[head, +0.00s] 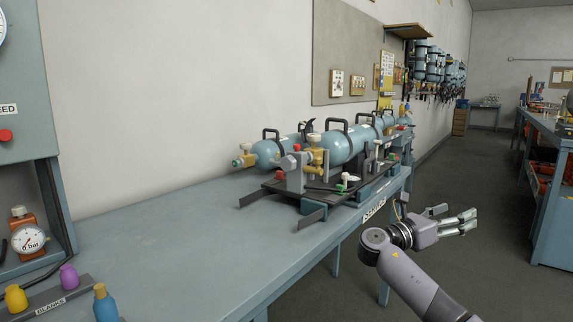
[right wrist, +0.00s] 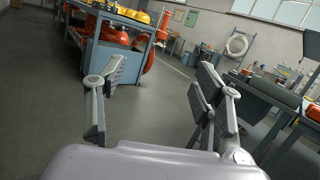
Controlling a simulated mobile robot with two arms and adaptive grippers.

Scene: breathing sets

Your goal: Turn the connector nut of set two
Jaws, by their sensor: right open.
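Breathing sets with light blue cylinders (head: 345,145) lie on the blue bench in the head view. The nearest has a brass valve with a white knob (head: 314,139) and sits on a dark stand with grey blocks. Which one is set two, and its connector nut, I cannot tell at this size. My right gripper (head: 472,217) is open and empty, in front of the bench over the aisle and pointing right, away from the sets. In the right wrist view its jaws (right wrist: 160,95) are spread with only floor between them. My left gripper is not in view.
The near part of the bench top (head: 190,240) is clear. A panel with a gauge (head: 28,239) and coloured blanks (head: 68,277) stand at the left end. Another workbench (head: 550,140) is across the aisle. A lifebuoy (right wrist: 237,45) hangs in the right wrist view.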

